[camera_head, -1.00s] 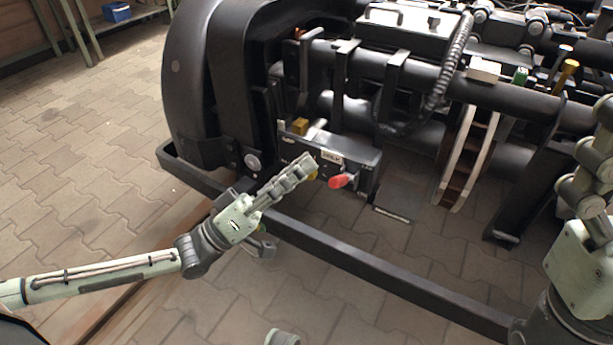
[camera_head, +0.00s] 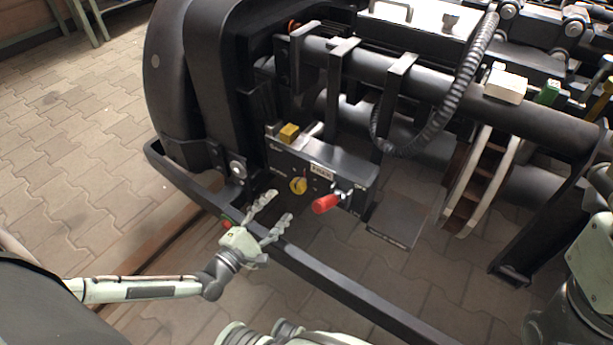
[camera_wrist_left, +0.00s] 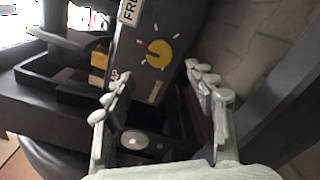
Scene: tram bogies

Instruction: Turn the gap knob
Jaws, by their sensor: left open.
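A yellow round knob (camera_head: 298,186) sits on the front face of a dark grey control box (camera_head: 345,165) on the bogie. In the left wrist view the knob (camera_wrist_left: 158,52) shows a dark slot and a ring of scale marks. I take it for the gap knob. My left gripper (camera_head: 279,206) is open and empty, its fingers pointing up toward the box, just below and left of the knob. In the left wrist view the knob appears beyond the gap between the fingertips (camera_wrist_left: 157,75), apart from them. My right gripper is out of view.
A black frame bar (camera_head: 330,285) runs below, close to my left gripper. Paved floor (camera_head: 80,150) is open at left.

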